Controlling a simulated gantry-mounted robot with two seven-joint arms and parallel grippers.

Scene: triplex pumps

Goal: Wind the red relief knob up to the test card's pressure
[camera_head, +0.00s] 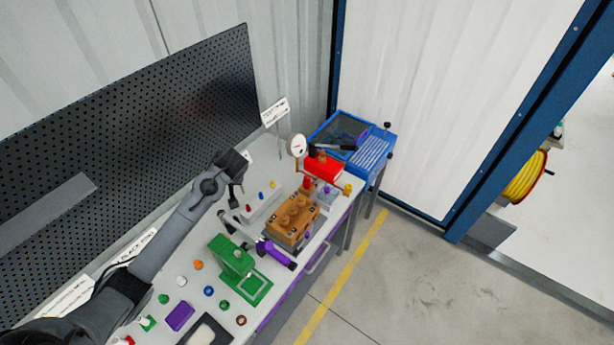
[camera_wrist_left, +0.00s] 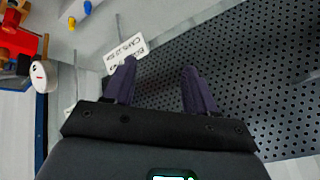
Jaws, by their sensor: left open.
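A bronze-brown pump block (camera_head: 287,227) stands on the bench, with a small red knob-like part (camera_head: 308,183) at its far end. A larger red body (camera_head: 323,168) sits just beyond it; I cannot tell for sure which is the relief knob. A round white gauge (camera_head: 297,145) stands behind, its reading too small to make out. My left gripper (camera_head: 237,197) is open and empty above the bench, left of the pump. My right gripper is out of view.
A green press-like fixture (camera_head: 236,259) and a purple-ended tool (camera_head: 277,255) lie nearer on the bench. A blue box (camera_head: 366,152) stands at the far end. A black pegboard (camera_head: 150,125) rises along the back. Several small coloured parts are scattered on the bench.

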